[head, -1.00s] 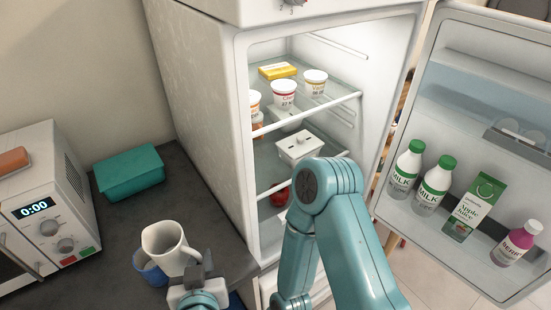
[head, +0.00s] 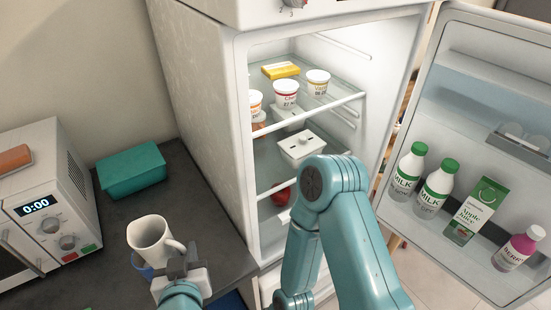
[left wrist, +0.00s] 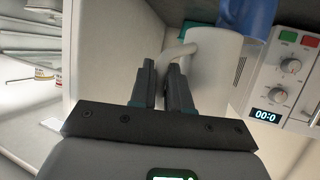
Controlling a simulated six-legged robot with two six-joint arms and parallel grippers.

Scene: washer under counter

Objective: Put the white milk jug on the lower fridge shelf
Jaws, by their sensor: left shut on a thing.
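The white milk jug (head: 147,241) is above or on the dark counter at lower left, with its open top showing and its handle to the right. My left gripper (head: 184,265) is shut on the handle; the left wrist view shows both fingers (left wrist: 163,88) closed at the handle beside the jug body (left wrist: 215,68). I cannot tell whether the jug's base touches the counter. The fridge stands open. Its lower shelf (head: 268,172) holds a white lidded container (head: 299,149); part of the shelf is hidden by my other arm. My right gripper is out of view.
A teal box (head: 132,172) and a microwave (head: 45,205) stand on the counter. Yogurt cups (head: 285,93) fill the upper shelf. The open fridge door (head: 470,90) holds bottles and a juice carton.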

